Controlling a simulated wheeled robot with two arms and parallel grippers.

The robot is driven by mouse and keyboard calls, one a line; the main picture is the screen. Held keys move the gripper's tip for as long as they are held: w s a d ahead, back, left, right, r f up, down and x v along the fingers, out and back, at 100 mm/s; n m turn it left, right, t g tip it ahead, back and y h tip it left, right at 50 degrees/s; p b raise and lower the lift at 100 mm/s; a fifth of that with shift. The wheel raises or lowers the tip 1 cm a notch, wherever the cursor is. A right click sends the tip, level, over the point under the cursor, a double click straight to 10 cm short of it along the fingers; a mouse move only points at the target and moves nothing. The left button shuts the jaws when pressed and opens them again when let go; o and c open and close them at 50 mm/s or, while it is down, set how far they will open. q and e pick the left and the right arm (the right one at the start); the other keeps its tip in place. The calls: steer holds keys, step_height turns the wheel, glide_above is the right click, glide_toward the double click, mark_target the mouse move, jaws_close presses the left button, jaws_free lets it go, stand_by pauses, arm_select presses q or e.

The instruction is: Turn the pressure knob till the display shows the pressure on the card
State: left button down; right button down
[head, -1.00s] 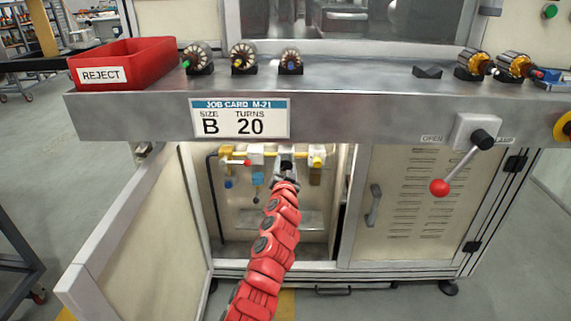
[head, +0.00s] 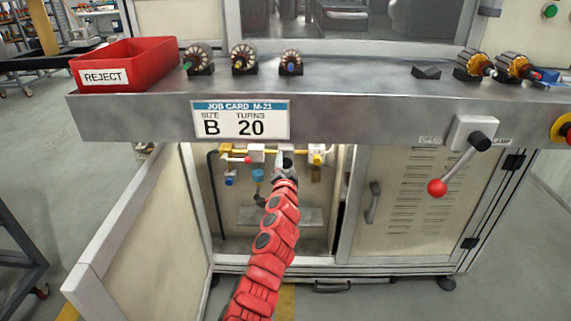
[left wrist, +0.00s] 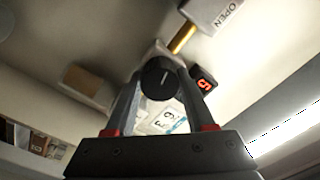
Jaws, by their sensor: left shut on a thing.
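The pressure knob (left wrist: 160,78) is black with a white line and sits between the fingers of my left gripper (left wrist: 158,88) in the left wrist view. The gripper is shut on it. The small display (left wrist: 204,84) beside the knob shows a red digit that looks like 5. A white card (left wrist: 170,123) shows below the knob, partly covered by a finger; a digit like 6 or 9 is on it, but I cannot read it surely. In the head view my left gripper (head: 286,166) is inside the open cabinet and hides the knob. My right gripper is not seen.
The cabinet door (head: 140,230) stands open at the left. The work ledge (head: 350,100) overhangs the opening and carries a job card (head: 240,119) reading B, 20 turns. Yellow piping with valves (head: 317,155) lies close around the gripper. A red-knobbed lever (head: 437,187) is at the right.

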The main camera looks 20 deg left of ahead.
arm_select(q)
steer(key=shift+c, duration=1.3)
jaws_free()
steer(key=shift+s+d, duration=0.1)
steer(key=shift+s, duration=0.3)
steer(key=p+v, duration=0.3)
steer(key=v, duration=1.3)
steer(key=shift+s, duration=0.3)
steer(key=shift+d, duration=0.15)
